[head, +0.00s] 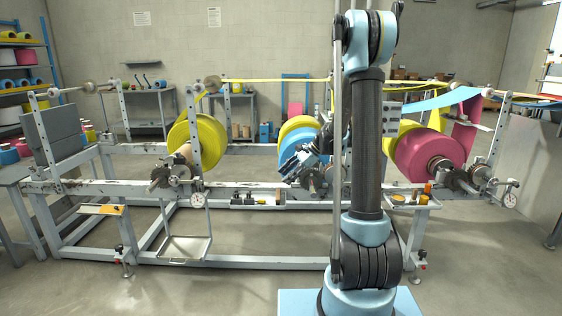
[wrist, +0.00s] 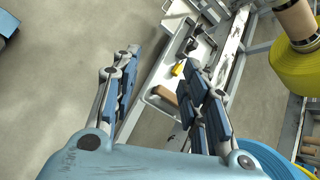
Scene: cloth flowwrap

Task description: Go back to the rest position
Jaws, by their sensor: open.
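My gripper (head: 288,168) is raised in front of the blue roll (head: 296,143) in the head view, fingers pointing down and left. In the wrist view my gripper (wrist: 160,66) has its two fingers spread wide, with nothing between them but the view of the floor and a tray below. My arm stands upright at the centre right of the head view and hides part of the machine behind it. Whether the gripper touches the blue roll cannot be told from the head view.
A long grey frame (head: 240,262) carries a yellow roll (head: 205,140) at left and a pink roll (head: 425,155) at right. A tool tray (head: 258,199) hangs on its front rail; small tools lie in it. The floor (head: 230,295) in front is clear.

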